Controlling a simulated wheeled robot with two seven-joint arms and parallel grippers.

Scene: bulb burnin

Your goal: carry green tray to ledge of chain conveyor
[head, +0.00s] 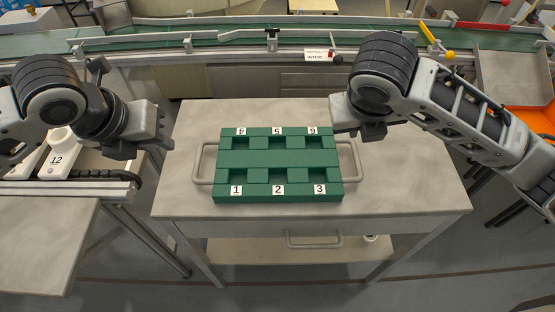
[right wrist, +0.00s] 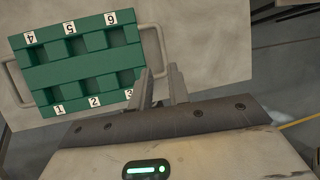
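The green tray (head: 265,158) lies flat on the grey table, with six numbered, empty-looking pockets and a wire handle at each end. It also shows in the right wrist view (right wrist: 80,73). My left gripper (head: 165,138) is left of the tray, above and apart from the left handle (head: 203,164); its finger opening cannot be made out. My right gripper (head: 340,122) is near the tray's upper right corner in the head view. In the right wrist view its two fingers (right wrist: 160,85) stand apart with nothing between them, near the right handle (right wrist: 153,50).
The chain conveyor (head: 200,42) runs across the back behind the table (head: 400,190). A sign (head: 318,55) stands at its near edge. A rail with white numbered holders (head: 62,155) is at left. An orange bin (head: 530,90) is at right. Table surface around the tray is clear.

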